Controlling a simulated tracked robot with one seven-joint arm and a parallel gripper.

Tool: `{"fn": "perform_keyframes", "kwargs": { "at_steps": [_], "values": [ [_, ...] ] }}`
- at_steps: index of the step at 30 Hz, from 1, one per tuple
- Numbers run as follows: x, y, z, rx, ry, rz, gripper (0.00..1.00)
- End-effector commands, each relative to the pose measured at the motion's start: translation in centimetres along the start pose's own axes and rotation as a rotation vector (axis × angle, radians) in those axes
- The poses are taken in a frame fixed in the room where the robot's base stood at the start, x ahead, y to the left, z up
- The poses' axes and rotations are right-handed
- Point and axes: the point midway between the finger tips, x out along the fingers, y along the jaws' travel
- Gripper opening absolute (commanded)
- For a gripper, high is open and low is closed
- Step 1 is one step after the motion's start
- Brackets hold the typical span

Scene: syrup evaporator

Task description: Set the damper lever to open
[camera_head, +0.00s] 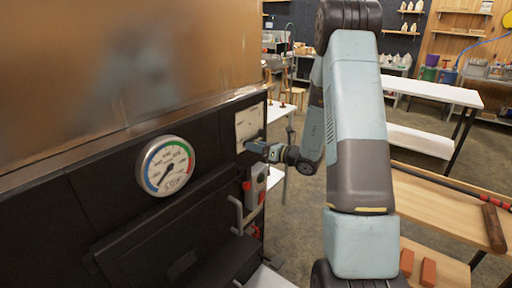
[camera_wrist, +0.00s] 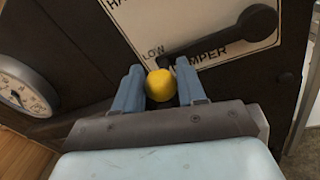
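The damper lever (camera_wrist: 215,40) is a black arm with a round pivot at its upper right and a yellow ball knob (camera_wrist: 160,85) at its other end. It lies across a white label plate (camera_wrist: 185,18), with the knob end by the word LOW. "DAMPER" is partly covered by the lever. My gripper (camera_wrist: 160,82) has its two blue fingers on either side of the knob, apparently touching it. In the head view my gripper (camera_head: 257,148) is at the lower edge of the label plate (camera_head: 249,122), and the lever is too small to make out.
A round gauge (camera_head: 165,165) is on the dark evaporator front, left of the plate. A grey box with red knobs (camera_head: 255,185) and a bent grey handle (camera_head: 238,215) are below my gripper. A wooden bench (camera_head: 440,205) stands to the right. Open floor lies behind.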

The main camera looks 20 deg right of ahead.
Motion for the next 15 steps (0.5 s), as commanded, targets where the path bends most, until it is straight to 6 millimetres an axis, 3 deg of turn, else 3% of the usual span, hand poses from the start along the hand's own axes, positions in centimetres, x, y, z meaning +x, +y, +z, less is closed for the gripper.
{"fn": "perform_keyframes", "kwargs": {
  "at_steps": [2,12,15],
  "values": [
    [-0.01,0.0,0.01,0.0,0.0,0.0,0.32],
    [-0.02,-0.02,0.03,-0.001,0.0,0.0,0.0],
    [-0.02,-0.02,0.04,-0.001,-0.001,0.0,0.0]
  ]
}}
